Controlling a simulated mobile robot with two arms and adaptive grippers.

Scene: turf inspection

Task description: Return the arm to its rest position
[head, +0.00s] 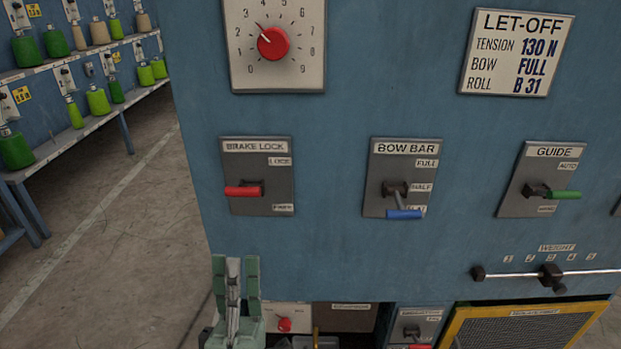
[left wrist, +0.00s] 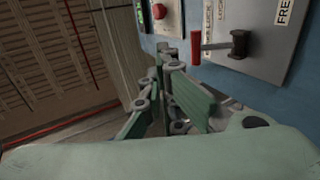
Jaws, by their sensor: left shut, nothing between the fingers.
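My left gripper (head: 237,265) is at the lower left of the blue machine panel (head: 350,260) in the head view, fingers pointing up. It is shut and empty. It sits below the brake lock plate (head: 280,178), apart from its red-handled lever (head: 243,191). In the left wrist view, the green finger links (left wrist: 165,100) show in the middle, and the red lever handle (left wrist: 195,48) is beyond them, not held. My right gripper is not in view.
The bow bar's blue handle (head: 404,214) is down near its lowest label. A green guide handle (head: 565,195), a weight slider (head: 551,276) and a yellow-framed mesh (head: 460,328) are to the right. Shelves with spools (head: 90,65) stand at the left beyond open floor (head: 110,240).

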